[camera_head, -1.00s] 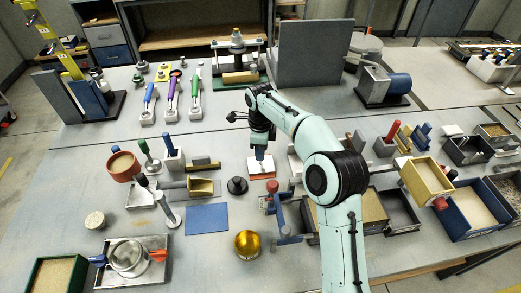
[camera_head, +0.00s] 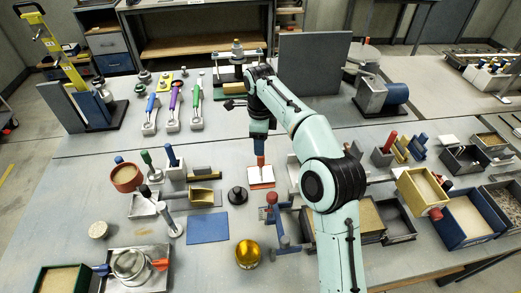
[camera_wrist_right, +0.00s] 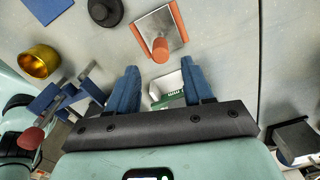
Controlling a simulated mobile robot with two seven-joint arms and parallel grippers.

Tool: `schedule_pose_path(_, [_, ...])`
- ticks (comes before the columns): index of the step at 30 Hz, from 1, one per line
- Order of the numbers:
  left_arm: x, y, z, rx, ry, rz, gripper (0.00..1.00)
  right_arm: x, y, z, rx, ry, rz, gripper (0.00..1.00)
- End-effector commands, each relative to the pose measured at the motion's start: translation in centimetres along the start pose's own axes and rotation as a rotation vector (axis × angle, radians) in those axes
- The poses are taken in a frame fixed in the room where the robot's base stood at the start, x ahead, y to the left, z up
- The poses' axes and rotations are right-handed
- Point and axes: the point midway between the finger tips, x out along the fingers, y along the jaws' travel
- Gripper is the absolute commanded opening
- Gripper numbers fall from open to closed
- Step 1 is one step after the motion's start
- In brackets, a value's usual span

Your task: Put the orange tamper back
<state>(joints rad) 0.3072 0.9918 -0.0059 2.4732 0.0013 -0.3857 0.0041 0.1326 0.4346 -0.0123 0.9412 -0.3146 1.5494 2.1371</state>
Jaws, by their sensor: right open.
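The orange tamper (camera_head: 261,178) stands upright on the table, its pale plate with orange edges flat and its orange handle up. In the right wrist view, the tamper (camera_wrist_right: 158,38) lies just beyond the fingertips. My right gripper (camera_head: 259,148) is over the handle. In the right wrist view, its blue fingers (camera_wrist_right: 160,66) are apart with nothing gripped between them. My left gripper is in no view.
A black knob-like piece (camera_head: 237,195) and a blue mat (camera_head: 208,228) lie left of the tamper. A gold cup (camera_head: 248,253) is nearer. A blue stand with a red knob (camera_head: 272,198) is close by. A white holder (camera_wrist_right: 167,88) shows between my fingers.

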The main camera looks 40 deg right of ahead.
Motion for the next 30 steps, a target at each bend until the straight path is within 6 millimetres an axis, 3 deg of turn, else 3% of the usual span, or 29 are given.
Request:
schedule_pose_path(3, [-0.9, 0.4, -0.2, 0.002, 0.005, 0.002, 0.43, -2.0, -0.1, 0.1, 0.0, -0.001, -0.001, 0.51])
schedule_pose_path(7, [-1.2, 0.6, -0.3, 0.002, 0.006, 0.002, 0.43, -2.9, 0.0, 0.1, -0.001, -0.001, 0.0, 0.51])
schedule_pose_path(30, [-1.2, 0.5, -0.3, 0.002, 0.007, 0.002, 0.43, -3.0, 0.0, 0.0, 0.0, 0.001, 0.001, 0.51])
